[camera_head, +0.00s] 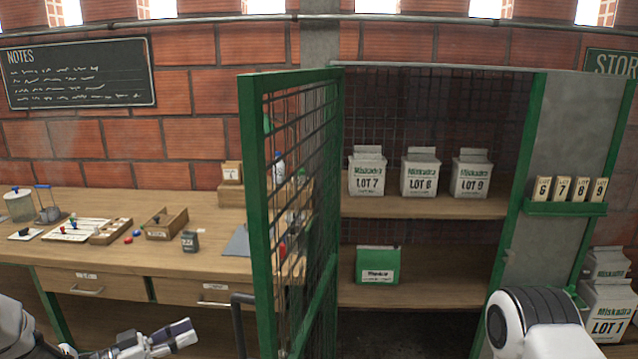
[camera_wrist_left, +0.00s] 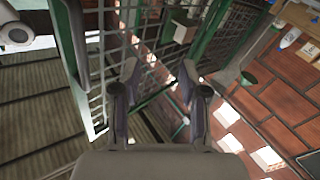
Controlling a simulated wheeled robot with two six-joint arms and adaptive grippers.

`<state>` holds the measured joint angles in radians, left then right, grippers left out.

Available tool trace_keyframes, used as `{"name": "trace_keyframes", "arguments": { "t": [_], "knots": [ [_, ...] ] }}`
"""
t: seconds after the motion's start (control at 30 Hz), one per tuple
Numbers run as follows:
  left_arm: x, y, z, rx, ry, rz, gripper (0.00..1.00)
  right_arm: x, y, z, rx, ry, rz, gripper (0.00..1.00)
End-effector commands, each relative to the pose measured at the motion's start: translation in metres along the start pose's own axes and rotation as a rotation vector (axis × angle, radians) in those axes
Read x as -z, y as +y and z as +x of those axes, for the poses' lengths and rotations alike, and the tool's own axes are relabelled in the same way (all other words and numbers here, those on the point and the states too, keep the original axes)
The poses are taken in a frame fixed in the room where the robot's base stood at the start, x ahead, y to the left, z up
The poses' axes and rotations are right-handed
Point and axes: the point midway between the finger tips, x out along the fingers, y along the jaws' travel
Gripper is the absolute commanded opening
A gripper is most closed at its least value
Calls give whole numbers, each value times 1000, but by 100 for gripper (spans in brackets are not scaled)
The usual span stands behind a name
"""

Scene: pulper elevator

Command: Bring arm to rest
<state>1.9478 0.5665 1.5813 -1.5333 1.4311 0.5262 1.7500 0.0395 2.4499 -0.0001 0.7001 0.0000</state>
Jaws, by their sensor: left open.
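My left gripper (camera_head: 182,335) is low in the head view, in front of the wooden workbench (camera_head: 130,262) and left of the open green mesh door (camera_head: 262,225). In the left wrist view its two fingers (camera_wrist_left: 158,82) stand apart with nothing between them. Mesh and green bars show beyond the fingers there. A white and black part of my right arm (camera_head: 535,322) shows at the lower right of the head view. My right gripper is out of view.
The cabinet's upper shelf (camera_head: 430,208) bears white bags marked LOT 7, 8 and 9. The bench holds small trays and bottles. White sacks (camera_head: 608,312) stand at the far right.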

Motion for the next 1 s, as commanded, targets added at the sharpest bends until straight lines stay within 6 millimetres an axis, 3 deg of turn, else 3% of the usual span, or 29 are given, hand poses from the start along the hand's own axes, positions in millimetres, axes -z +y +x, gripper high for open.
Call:
{"name": "trace_keyframes", "arguments": {
  "t": [0.1, 0.17, 0.2, 0.3, 0.43, 0.5, 0.6, 0.67, 0.77, 1.0],
  "knots": [
    [-65, 12, 23, 197, -110, -127, 43, 0, 0, 0, 0, 0, 0, 46],
    [-112, 25, 23, 326, -217, -203, 43, 0, 0, 0, 0, 0, 0, 46],
    [-145, 38, 17, 411, -308, -255, 43, 0, 0, 0, 0, 0, 1, 46],
    [-217, 81, -17, 595, -562, -366, 43, 0, 0, 0, 0, 0, 1, 46],
    [-280, 153, -84, 773, -910, -477, 43, 0, 0, 0, 0, 0, 0, 46],
    [-297, 192, -123, 843, -1082, -521, 43, 0, 0, 0, 0, 0, 0, 46],
    [-304, 235, -165, 913, -1265, -563, 43, 0, 0, 0, 0, 0, 0, 46],
    [-304, 251, -181, 938, -1332, -578, 43, 0, 0, 0, 0, 0, 0, 46],
    [-303, 261, -193, 958, -1378, -588, 43, 0, 0, 0, 0, 0, 1, 46],
    [-303, 261, -193, 960, -1376, -589, 43, 0, 0, 0, 0, 0, 0, 42]
  ]
}}
